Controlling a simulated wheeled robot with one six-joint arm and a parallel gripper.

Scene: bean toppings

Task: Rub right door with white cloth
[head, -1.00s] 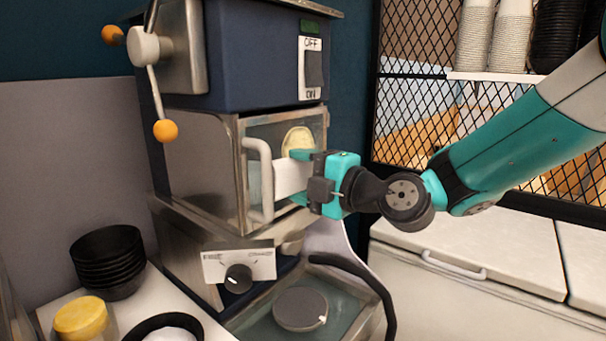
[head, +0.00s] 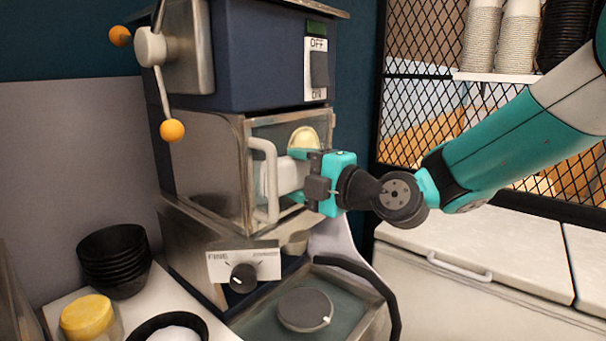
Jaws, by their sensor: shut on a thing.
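My gripper (head: 297,176) reaches in from the right to the front of the blue and steel machine. Its teal fingers are shut on a white thing, which looks like the white cloth (head: 277,179). The cloth is at the glazed right door (head: 248,130), just right of its white handle (head: 262,180). I cannot tell whether the cloth touches the glass. The handle and fingers hide part of the cloth and door.
A pale yellow round thing (head: 303,138) shows above the gripper. A knob panel (head: 243,268) and a round grey dial (head: 305,309) are below. Black bowls (head: 113,262) and a yellow-lidded jar (head: 87,316) stand lower left. A mesh-fronted shelf (head: 430,110) is at right.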

